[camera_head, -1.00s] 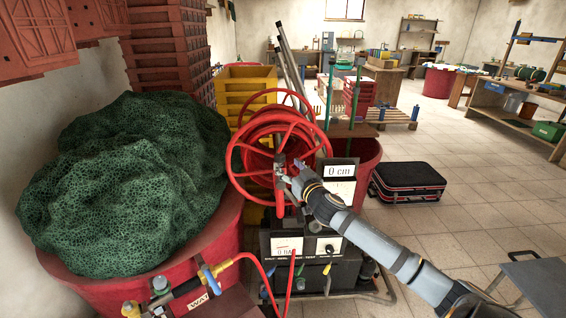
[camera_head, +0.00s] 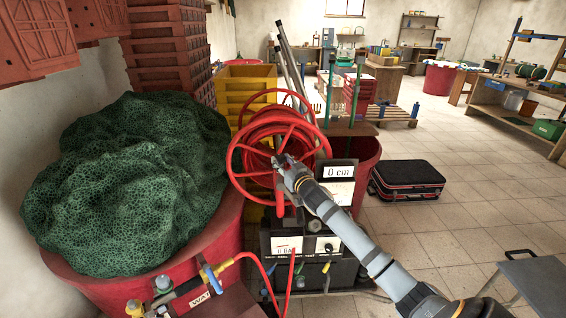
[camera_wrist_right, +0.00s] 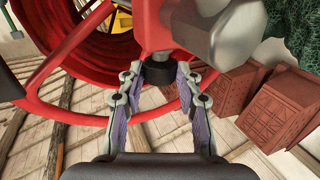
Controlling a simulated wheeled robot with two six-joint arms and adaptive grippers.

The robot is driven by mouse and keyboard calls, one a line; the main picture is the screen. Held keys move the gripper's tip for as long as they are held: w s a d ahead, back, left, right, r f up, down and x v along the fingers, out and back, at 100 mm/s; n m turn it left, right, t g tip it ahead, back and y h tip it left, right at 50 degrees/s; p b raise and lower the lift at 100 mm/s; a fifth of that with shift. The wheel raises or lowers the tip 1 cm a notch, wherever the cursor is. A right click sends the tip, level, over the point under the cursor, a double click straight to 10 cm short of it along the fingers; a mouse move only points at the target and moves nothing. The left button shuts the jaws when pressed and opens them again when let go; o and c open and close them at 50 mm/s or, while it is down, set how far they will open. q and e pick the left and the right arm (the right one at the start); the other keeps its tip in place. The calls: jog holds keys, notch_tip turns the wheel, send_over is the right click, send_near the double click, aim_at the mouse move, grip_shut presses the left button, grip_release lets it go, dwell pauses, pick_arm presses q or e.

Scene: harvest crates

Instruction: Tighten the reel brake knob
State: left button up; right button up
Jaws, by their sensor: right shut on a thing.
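The red hose reel (camera_head: 262,134) stands in the middle of the head view with red hose wound on it. My right gripper (camera_head: 281,163) is at the reel's hub, its arm coming from the lower right. In the right wrist view, the fingers of my right gripper (camera_wrist_right: 159,84) are closed on a short dark knob (camera_wrist_right: 158,71) by the reel's red frame. A grey metal part (camera_wrist_right: 222,30) sits just beside it. In the head view the knob is hidden by the gripper. My left gripper is not in view.
A red tub (camera_head: 100,284) heaped with green netting (camera_head: 125,185) is at the left, with valve fittings in front. Yellow crates (camera_head: 243,80) are behind. A black case (camera_head: 407,179) lies on open floor.

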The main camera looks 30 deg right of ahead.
jog(key=shift+c, duration=1.1)
jog(key=m+h+b, duration=0.1)
jog(key=h+b, duration=0.1)
jog(key=m+g+h+b, duration=0.1)
jog(key=h+b, duration=0.1)
jog(key=b, duration=0.1)
jog(key=a+m+g+h+b, duration=0.1)
jog(key=m+h+b, duration=0.1)
jog(key=shift+w+f, duration=0.2)
jog(key=shift+f, duration=0.1)
jog(key=shift+r+m+g+h+b, duration=0.3)
jog(key=shift+m+h+b, duration=0.1)
jog(key=shift+h, duration=0.1)
jog(key=o, duration=1.2)
jog(key=shift+c, duration=0.2)
jog(key=shift+s, duration=0.1)
